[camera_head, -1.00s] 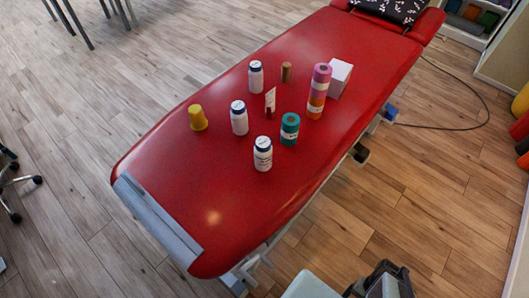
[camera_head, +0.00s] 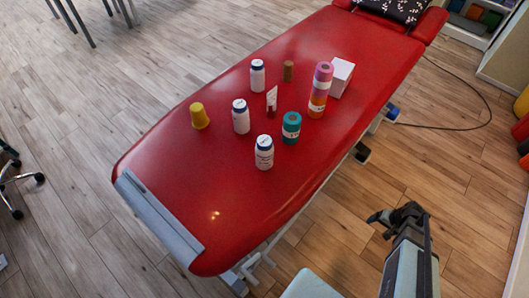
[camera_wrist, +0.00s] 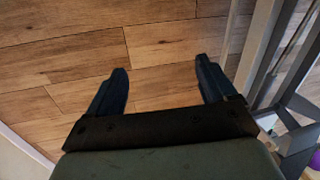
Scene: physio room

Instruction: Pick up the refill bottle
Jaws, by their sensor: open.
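My gripper (camera_head: 377,225) is off the table's right side, over the wooden floor, well apart from the bottles. In the wrist view my gripper (camera_wrist: 161,68) has its two fingers spread, with only floor between them.
The table's near left end is clear.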

